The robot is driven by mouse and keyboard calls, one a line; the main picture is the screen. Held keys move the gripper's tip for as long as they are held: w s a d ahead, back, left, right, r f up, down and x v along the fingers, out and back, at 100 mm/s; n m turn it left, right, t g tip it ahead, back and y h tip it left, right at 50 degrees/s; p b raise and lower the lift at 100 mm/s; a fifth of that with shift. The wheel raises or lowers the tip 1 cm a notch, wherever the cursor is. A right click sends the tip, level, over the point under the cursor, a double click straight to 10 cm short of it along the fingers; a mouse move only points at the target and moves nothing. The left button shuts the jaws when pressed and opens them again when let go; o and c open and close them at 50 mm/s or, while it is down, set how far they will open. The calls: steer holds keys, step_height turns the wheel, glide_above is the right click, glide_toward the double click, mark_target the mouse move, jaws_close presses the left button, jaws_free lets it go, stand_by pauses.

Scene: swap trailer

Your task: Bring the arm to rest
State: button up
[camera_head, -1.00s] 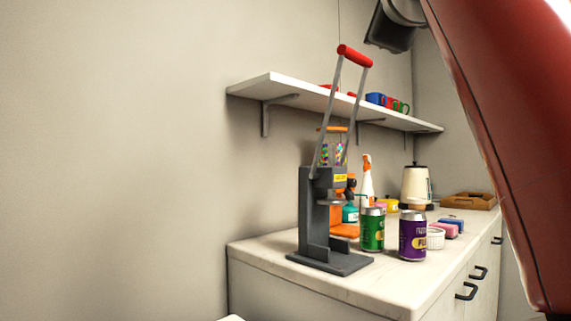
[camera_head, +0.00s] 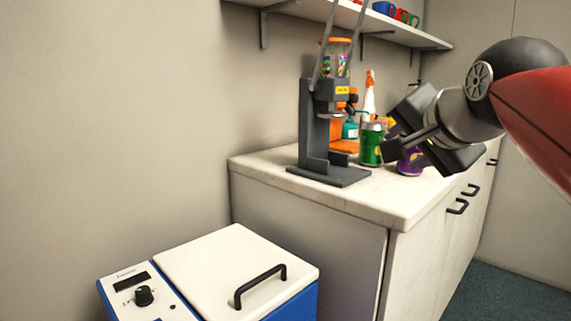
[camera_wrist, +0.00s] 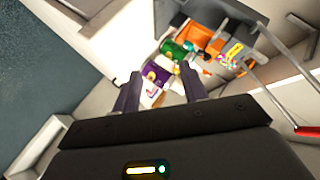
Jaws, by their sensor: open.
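My gripper (camera_head: 402,143) is open and empty, held in the air in front of the counter at the right of the head view. Its fingers partly cover a purple can (camera_head: 411,166) standing on the counter. In the wrist view the two fingers (camera_wrist: 160,90) are apart, with the purple can (camera_wrist: 185,78) beyond and between them. My red arm comes in from the right edge of the head view.
A grey lever press (camera_head: 322,150) and a green can (camera_head: 371,146) stand on the white counter (camera_head: 290,160). A shelf (camera_head: 350,16) with mugs hangs above. A blue and white box with a black handle (camera_head: 262,284) stands at the lower left. Open floor (camera_head: 515,300) lies at right.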

steer(key=s+a+f+n+g, duration=0.1)
steer(key=s+f, duration=0.4)
steer(key=f, duration=0.6)
steer(key=s+a+f+n+g, duration=0.1)
steer(key=s+f+n+g, duration=0.2)
steer(key=f, duration=0.8)
steer(key=s+a+f+n+g, duration=0.1)
steer(key=s+f+n+g, duration=0.2)
steer(key=s+f+n, duration=0.3)
step_height(320, 180, down, 5)
steer(key=shift+s+a+f, duration=0.1)
steer(key=shift+s+a, duration=0.05)
steer(key=shift+s, duration=1.1)
